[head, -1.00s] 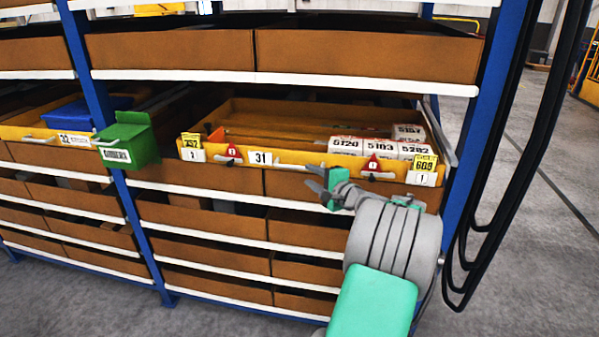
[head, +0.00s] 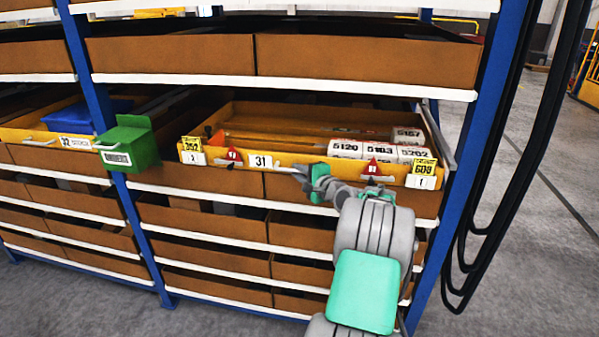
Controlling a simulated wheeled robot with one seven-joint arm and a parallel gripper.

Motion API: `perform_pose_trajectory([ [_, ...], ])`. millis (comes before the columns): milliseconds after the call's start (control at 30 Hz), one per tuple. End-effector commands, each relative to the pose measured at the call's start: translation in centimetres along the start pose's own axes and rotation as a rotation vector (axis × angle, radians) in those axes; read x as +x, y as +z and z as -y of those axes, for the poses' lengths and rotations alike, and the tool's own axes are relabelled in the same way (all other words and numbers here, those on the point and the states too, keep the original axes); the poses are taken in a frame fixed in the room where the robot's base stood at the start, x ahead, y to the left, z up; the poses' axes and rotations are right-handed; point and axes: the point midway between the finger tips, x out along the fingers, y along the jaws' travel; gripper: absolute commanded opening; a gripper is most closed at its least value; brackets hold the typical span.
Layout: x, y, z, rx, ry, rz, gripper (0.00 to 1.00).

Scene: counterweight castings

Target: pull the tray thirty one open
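The tray thirty one (head: 215,165) has a yellow front with a white "31" label and stands in the middle level of the rack. Its inside shows from above, with white blocks (head: 378,151) marked 5120, 5103 and 5202 at its right, and another behind them. Grey handles and red triangle marks sit along the front. My gripper (head: 299,175) is at the middle of this front, just right of the "31" label and close to a grey handle piece. The fingers are small and overlap the front, so whether they touch or hold the handle is unclear.
A green box (head: 126,145) hangs at the blue upright left of the tray. Another yellow-fronted tray (head: 25,137) with a blue bin (head: 88,115) is farther left. Brown trays fill the levels above and below. Black cables (head: 505,150) hang at the right; grey floor lies beyond.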

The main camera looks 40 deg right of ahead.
Motion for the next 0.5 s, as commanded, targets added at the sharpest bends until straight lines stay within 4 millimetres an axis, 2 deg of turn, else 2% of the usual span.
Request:
perform_pose_trajectory([
  [33,-0.01,-0.01,0.0,0.0,0.0,0.0,0.11],
  [167,-0.02,-0.01,0.0,0.0,0.0,0.0,0.0],
  [500,-0.03,-0.03,0.01,0.0,0.0,-0.001,0.0],
])
